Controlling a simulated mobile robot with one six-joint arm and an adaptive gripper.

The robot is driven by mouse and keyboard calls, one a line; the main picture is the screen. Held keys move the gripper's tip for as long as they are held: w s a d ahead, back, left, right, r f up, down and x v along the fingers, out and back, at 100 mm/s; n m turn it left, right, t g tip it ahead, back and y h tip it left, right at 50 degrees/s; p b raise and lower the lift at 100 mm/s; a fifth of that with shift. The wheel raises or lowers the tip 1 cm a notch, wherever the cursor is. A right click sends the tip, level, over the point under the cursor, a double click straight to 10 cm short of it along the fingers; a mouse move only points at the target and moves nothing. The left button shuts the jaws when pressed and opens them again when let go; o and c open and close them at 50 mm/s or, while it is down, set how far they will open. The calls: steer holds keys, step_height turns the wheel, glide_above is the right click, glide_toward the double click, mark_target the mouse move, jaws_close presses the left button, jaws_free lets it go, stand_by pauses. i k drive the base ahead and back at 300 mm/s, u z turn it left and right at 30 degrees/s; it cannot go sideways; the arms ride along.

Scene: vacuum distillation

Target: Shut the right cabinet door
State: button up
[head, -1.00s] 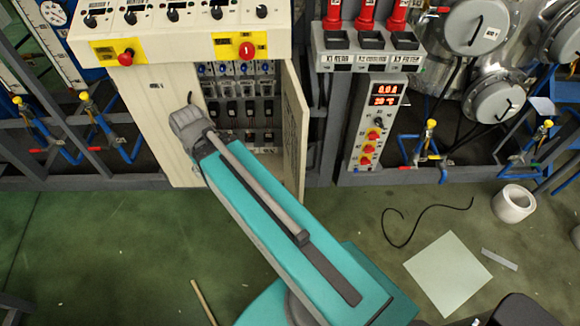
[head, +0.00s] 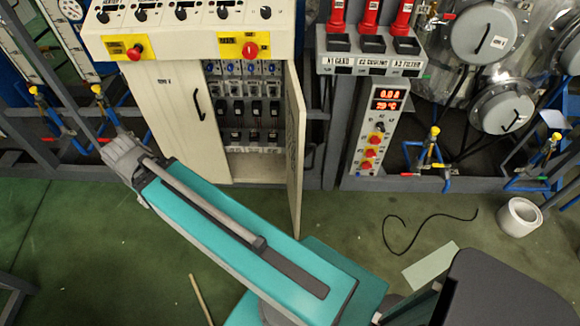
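The right cabinet door (head: 295,150) stands open at the right side of the white cabinet, swung out toward me and seen almost edge-on. The left cabinet door (head: 165,118) is shut, with a dark handle (head: 195,100) near its right edge. Between the doors the cabinet interior (head: 240,105) is exposed, with rows of breakers and switches. The end of the link is apart from the right door. My gripper cannot be made out.
A control panel (head: 190,15) with knobs and red buttons tops the cabinet. A display box (head: 375,130) stands to the right. The floor before the right door is mostly clear.

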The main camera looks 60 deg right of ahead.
mark_target(295, 104)
steer(key=u, duration=0.05)
steer(key=k, duration=2)
steer(key=z, duration=0.95)
steer(key=i, duration=0.5)
steer(key=z, duration=0.05)
